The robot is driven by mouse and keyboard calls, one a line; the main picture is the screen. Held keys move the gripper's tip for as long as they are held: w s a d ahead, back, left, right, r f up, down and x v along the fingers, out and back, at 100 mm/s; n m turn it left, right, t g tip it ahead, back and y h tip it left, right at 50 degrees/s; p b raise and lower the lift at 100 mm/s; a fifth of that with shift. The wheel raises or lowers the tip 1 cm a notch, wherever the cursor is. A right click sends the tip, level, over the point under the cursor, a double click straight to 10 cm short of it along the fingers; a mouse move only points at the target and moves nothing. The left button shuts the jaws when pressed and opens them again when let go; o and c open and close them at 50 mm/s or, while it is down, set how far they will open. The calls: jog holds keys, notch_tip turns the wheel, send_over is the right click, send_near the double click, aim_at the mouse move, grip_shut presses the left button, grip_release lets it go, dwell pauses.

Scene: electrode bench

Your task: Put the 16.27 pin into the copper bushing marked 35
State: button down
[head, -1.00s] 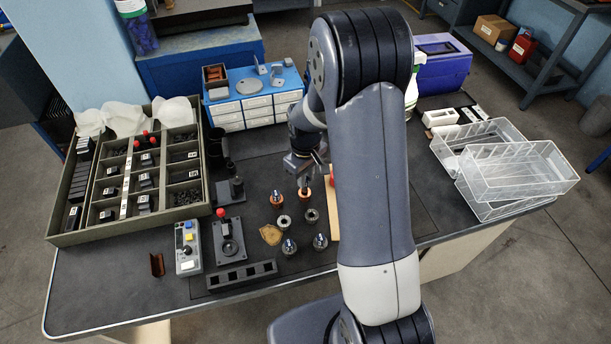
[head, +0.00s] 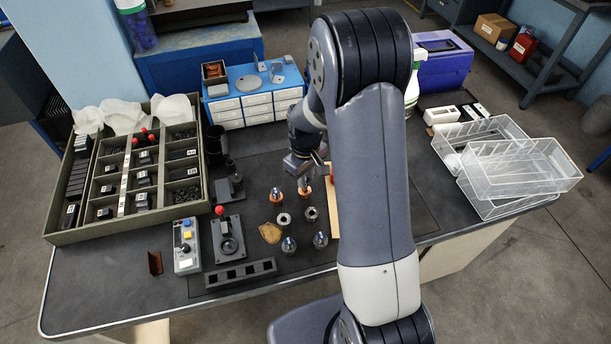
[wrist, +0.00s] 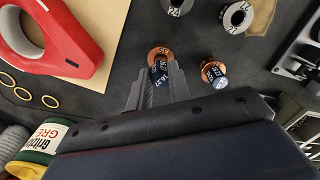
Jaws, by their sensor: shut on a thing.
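My gripper (wrist: 160,92) is shut on the 16.27 pin (wrist: 157,72), a dark pin with a white-lettered label. The copper bushing marked 35 (wrist: 164,51) is a copper-coloured ring on the dark bench, directly at the pin in the wrist view. The pin covers part of its opening, and I cannot tell how deep the pin sits or whether it is inside. In the head view my gripper (head: 304,182) points down over this bushing (head: 304,194). A second copper bushing (wrist: 208,66) with a bright-tipped pin in it stands just to the right in the wrist view.
Two steel bushings (head: 283,219) (head: 310,214) and two steel-topped dark pieces (head: 288,245) (head: 320,240) stand nearby. A red tool (wrist: 45,45) on a tan board and several brass rings (wrist: 22,93) lie left in the wrist view. A compartment tray (head: 60,225) stands at the left.

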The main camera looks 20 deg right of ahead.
jog(key=shift+f+b, duration=0.85)
jog(key=shift+f, duration=0.3)
jog(key=c, duration=1.2)
grip_release()
jog(key=shift+c, duration=0.2)
jog(key=shift+r, duration=0.15)
notch_tip(320, 180, up, 11)
jog(key=shift+f, duration=0.2)
jog(key=shift+f, duration=0.15)
